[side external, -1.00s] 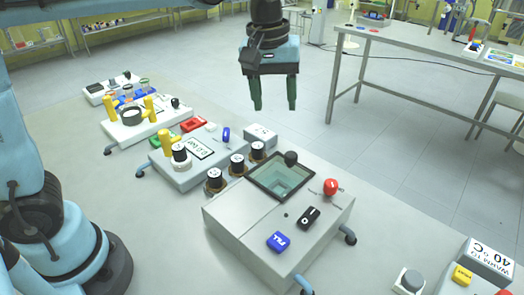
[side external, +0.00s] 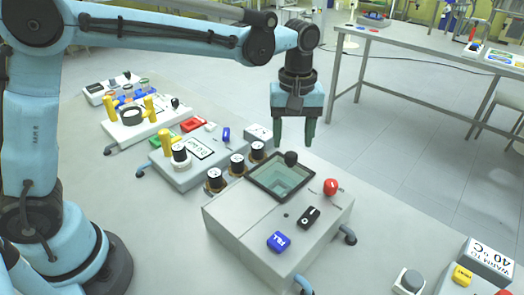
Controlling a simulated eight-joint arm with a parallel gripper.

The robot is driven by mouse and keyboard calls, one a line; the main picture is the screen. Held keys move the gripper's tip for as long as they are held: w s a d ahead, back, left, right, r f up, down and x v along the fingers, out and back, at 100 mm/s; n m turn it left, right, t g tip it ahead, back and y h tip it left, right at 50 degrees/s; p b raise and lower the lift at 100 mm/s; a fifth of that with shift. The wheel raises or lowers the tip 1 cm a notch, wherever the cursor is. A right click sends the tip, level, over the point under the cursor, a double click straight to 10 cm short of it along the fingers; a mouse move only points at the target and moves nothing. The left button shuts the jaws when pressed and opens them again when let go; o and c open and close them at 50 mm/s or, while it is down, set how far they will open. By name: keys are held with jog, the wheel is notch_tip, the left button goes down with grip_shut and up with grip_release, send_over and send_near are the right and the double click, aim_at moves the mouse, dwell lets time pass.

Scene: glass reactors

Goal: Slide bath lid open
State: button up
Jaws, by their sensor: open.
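The bath is a white box (side external: 250,238) in the middle of the side view. In its top is a square dark-framed window (side external: 282,178) through which greenish water or glass shows. A dark round knob (side external: 291,158) stands at the window's far right edge; I cannot tell whether the lid is a clear pane under it. My gripper (side external: 294,142) points down, open and empty, with its green fingertips above and apart from the knob, seemingly just behind it.
A red ball knob (side external: 331,187), a black switch (side external: 309,217) and a blue button (side external: 279,242) sit on the bath's top. A "WARM TO 40 °C" sign (side external: 487,262) is at lower right.

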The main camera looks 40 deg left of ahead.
aim_at(291, 154)
jog(key=shift+f, duration=2)
grip_shut()
